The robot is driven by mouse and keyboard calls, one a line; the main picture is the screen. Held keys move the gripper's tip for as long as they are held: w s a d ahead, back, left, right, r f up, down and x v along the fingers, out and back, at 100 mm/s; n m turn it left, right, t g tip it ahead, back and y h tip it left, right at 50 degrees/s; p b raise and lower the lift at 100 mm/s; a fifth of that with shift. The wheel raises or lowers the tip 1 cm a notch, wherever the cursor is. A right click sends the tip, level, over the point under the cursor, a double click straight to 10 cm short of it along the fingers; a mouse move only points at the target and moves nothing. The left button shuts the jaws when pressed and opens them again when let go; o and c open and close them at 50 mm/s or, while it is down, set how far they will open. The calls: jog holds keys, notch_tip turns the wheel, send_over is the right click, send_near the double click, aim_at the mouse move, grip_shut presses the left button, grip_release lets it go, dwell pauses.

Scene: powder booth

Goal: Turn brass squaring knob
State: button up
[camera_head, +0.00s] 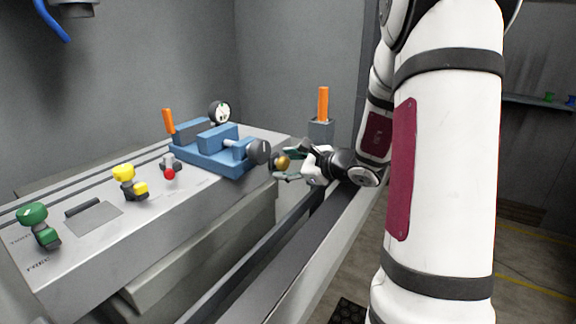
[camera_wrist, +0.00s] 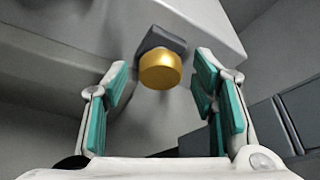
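The brass squaring knob (camera_wrist: 160,72) is a short gold cylinder on a dark grey mount (camera_wrist: 161,42) on the bench's side. In the head view the brass knob (camera_head: 283,162) shows at the bench's right end, partly hidden by my gripper. My gripper (camera_head: 290,164) reaches toward it from the right. In the wrist view my gripper (camera_wrist: 158,98) is open, with teal-padded fingers wide apart. The knob lies between and slightly beyond the fingertips, with a clear gap on each side, and neither finger touches it.
A blue vise (camera_head: 213,150) with a dark round handle (camera_head: 259,152) stands on the grey bench (camera_head: 190,205) close to my gripper. Green (camera_head: 36,218), yellow (camera_head: 124,176) and red (camera_head: 170,174) knobs stand further left. An orange handle (camera_head: 323,103) rises behind my gripper.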

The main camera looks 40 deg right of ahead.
jog(key=v, duration=1.2)
